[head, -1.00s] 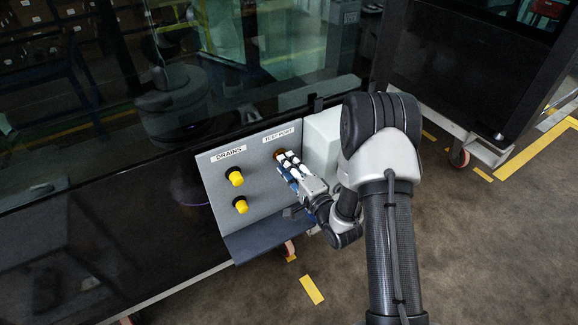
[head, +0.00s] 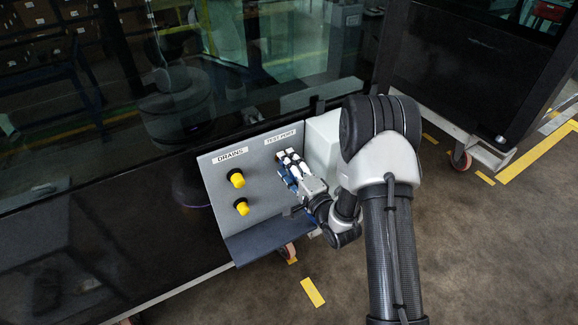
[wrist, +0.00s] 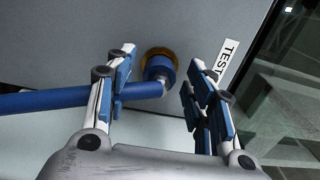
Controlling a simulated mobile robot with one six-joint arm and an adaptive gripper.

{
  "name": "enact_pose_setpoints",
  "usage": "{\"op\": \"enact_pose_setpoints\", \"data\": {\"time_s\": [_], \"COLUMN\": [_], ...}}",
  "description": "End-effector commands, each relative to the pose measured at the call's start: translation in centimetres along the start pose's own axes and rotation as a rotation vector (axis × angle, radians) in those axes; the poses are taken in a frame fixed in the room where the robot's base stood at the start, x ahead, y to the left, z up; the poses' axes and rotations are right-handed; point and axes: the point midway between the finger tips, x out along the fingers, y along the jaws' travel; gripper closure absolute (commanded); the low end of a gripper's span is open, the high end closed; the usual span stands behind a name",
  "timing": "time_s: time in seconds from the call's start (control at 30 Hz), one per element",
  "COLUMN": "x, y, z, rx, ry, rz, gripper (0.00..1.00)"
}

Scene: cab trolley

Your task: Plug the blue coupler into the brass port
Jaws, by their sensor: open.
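The blue coupler (wrist: 160,69) sits against the brass port (wrist: 158,53) on the grey panel in the wrist view. A brass rim shows around its far end; how deep it sits is hidden. A blue hose (wrist: 60,100) runs from the coupler to the left, passing behind the left finger. My gripper (wrist: 160,72) is open, one finger on each side of the coupler, with visible gaps. In the head view my gripper (head: 285,162) is at the panel under the TEST PORT label (head: 281,137) and hides the port and coupler.
Two yellow caps, upper (head: 236,178) and lower (head: 242,207), stick out under the DRAINS label (head: 230,154), left of my gripper. A dark shelf (head: 262,240) juts out below the panel (head: 212,190). A pale box (head: 322,140) stands close on the right.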

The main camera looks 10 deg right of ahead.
Motion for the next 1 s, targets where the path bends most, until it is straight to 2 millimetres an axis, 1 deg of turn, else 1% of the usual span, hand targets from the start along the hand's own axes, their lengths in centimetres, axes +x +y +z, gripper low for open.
{"op": "enact_pose_setpoints", "data": {"time_s": [0.27,0.37,0.47,0.7,0.8,0.9,1.0], "x": [-0.1,-0.8,-2.4,-7.6,-9.4,-10.8,-11.7], "y": [0.1,0.1,0.1,0.1,0.0,0.1,0.1], "z": [0.0,-0.1,-0.1,-0.2,-0.1,-0.2,-0.1], "rx": [0.000,0.000,0.001,0.002,0.003,0.001,0.001], "ry": [0.000,0.001,0.003,0.005,0.004,0.004,0.002], "rz": [0.002,0.001,0.003,0.004,0.002,0.003,0.002], "gripper": [0.50,0.50,0.50,0.50,0.50,0.50,0.50]}}
